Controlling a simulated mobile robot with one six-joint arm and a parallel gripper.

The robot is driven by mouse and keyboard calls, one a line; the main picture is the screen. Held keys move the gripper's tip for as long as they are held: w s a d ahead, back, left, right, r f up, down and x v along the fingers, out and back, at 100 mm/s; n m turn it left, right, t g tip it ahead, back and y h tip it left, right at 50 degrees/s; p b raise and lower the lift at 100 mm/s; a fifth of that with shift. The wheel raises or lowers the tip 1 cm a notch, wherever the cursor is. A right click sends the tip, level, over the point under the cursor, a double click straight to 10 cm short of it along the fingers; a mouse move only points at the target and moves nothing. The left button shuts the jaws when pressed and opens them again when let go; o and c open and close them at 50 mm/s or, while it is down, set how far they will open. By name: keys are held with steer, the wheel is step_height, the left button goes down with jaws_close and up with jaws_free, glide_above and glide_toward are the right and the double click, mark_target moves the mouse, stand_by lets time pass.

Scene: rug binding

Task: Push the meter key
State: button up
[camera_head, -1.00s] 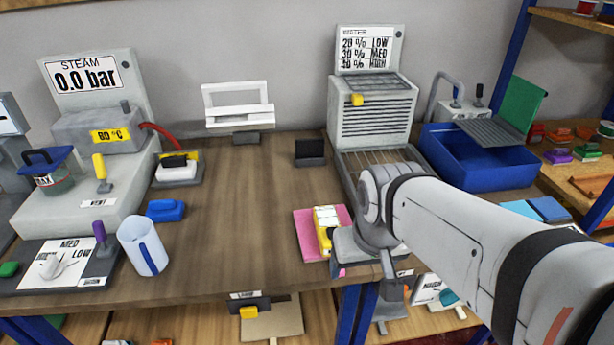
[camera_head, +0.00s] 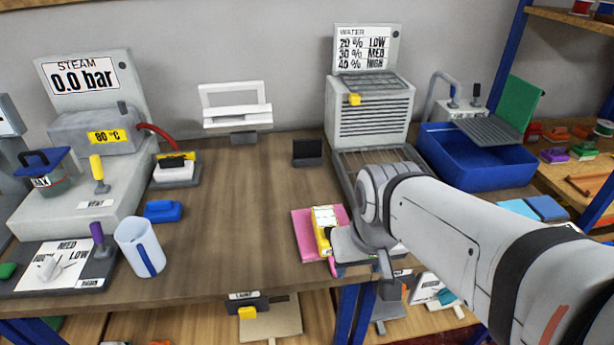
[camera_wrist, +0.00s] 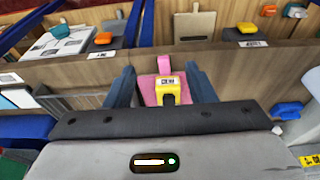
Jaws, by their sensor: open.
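A yellow meter (camera_head: 322,230) with a pale label face lies on a pink pad (camera_head: 302,236) near the table's front edge. In the wrist view the yellow meter (camera_wrist: 166,81) shows between my two blue-grey fingers, with a dark part at its near end. I cannot tell from these views whether that dark part is the key. My gripper (camera_wrist: 160,72) is open, its fingers spread either side of the meter and the pink pad (camera_wrist: 147,90). Contact with the meter cannot be made out.
A grey water unit (camera_head: 368,112) stands behind my arm, with a blue basin (camera_head: 475,170) to its right. A white mug (camera_head: 140,248), a blue block (camera_head: 164,211) and a steam machine (camera_head: 95,135) are at left. The table's middle (camera_head: 240,215) is clear.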

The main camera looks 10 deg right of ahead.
jaws_close()
stand_by(0.3)
stand_by(1.0)
